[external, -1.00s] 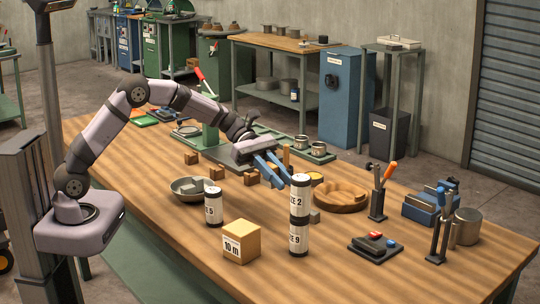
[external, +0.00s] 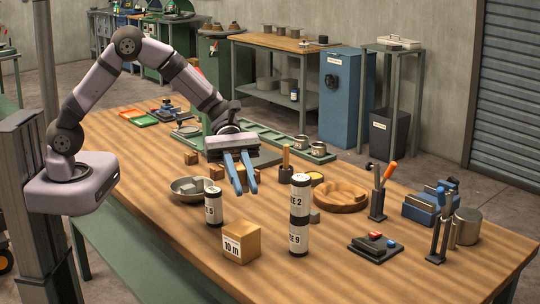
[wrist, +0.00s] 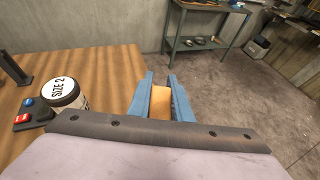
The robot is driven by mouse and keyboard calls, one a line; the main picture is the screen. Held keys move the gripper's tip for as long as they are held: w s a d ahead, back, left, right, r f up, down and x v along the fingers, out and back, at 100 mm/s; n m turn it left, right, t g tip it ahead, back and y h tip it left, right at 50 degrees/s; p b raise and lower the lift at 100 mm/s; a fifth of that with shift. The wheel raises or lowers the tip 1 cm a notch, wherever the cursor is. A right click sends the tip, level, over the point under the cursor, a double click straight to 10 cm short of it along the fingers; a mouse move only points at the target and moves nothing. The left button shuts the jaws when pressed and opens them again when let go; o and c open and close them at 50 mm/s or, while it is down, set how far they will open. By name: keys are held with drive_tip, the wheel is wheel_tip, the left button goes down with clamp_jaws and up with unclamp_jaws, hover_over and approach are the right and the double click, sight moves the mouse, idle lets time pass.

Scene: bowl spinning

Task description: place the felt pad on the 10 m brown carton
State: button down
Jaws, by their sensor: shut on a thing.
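The 10 m brown carton (external: 239,244) stands upright on the wooden table near its front edge, with its top clear. My gripper (external: 247,189) is above and slightly behind it, its two blue fingers pointing down and forward. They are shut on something. I cannot clearly make out the felt pad in the external view. In the wrist view, a tan surface (wrist: 160,104) fills the gap between the fingers (wrist: 161,80). I cannot tell whether it is the held pad or the carton beyond.
A SIZE 5 canister (external: 213,208) stands left of the carton, and stacked SIZE 2 and SIZE 9 canisters (external: 299,215) stand to its right. A metal bowl (external: 190,189) and wooden blocks (external: 191,158) lie behind. The table in front of the stack is clear.

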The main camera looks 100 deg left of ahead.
wheel_tip(320, 180, down, 10)
drive_tip(key=p, duration=0.3)
idle(0.6)
drive_tip(key=shift+f, duration=0.2)
drive_tip(key=c, duration=1.6)
unclamp_jaws()
drive_tip(key=shift+r, duration=0.1)
